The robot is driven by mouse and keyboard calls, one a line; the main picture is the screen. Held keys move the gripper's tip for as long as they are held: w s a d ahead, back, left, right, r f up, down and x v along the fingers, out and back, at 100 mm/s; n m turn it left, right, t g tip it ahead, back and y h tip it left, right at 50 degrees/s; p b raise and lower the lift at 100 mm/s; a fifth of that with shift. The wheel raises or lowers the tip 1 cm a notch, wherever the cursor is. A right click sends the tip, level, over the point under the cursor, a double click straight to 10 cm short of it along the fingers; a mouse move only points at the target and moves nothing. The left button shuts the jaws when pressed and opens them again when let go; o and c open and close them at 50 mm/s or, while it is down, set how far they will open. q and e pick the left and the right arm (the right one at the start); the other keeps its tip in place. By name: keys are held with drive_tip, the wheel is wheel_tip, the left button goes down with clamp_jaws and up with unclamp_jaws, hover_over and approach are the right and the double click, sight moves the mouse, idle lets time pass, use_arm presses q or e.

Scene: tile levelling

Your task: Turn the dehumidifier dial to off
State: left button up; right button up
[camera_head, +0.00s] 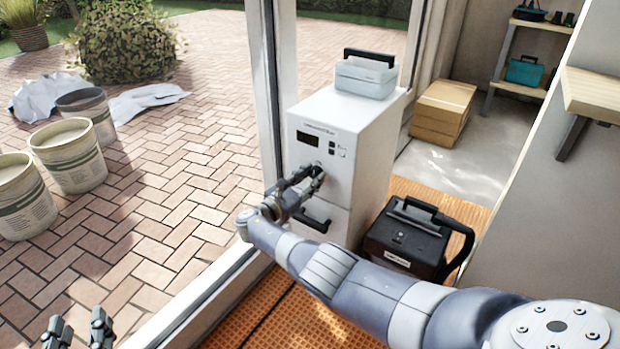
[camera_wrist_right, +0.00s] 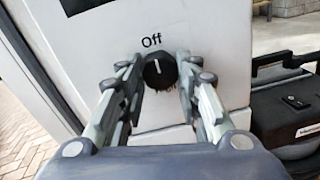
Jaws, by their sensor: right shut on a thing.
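The dehumidifier (camera_head: 325,141) is a white cabinet with a dark display and small buttons on its front. Its black dial (camera_wrist_right: 158,70) sits below the word "Off" in the right wrist view. A short pale mark shows on the dial's face; its exact angle is hard to tell. Another label below the dial is mostly hidden. My right gripper (camera_wrist_right: 157,77) is shut on the dial, one finger on each side. In the head view my right gripper (camera_head: 314,174) is at the cabinet front and covers the dial. My left gripper (camera_head: 79,328) is open and empty at the bottom left.
A pale blue box (camera_head: 364,77) with a black handle stands on the cabinet. A black case (camera_head: 407,237) with a hose stands close on the right. A door frame (camera_head: 267,90) rises left of the cabinet. Buckets (camera_head: 67,154) stand on the brick paving outside.

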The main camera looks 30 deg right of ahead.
idle(0.5)
drive_tip(key=o, duration=1)
drive_tip(key=shift+o, duration=0.2)
drive_tip(key=shift+a, duration=0.15)
drive_tip(key=v, duration=1.1)
drive_tip(key=shift+s+a, duration=0.2)
drive_tip(key=shift+a, duration=0.15)
drive_tip(key=shift+f, duration=0.1)
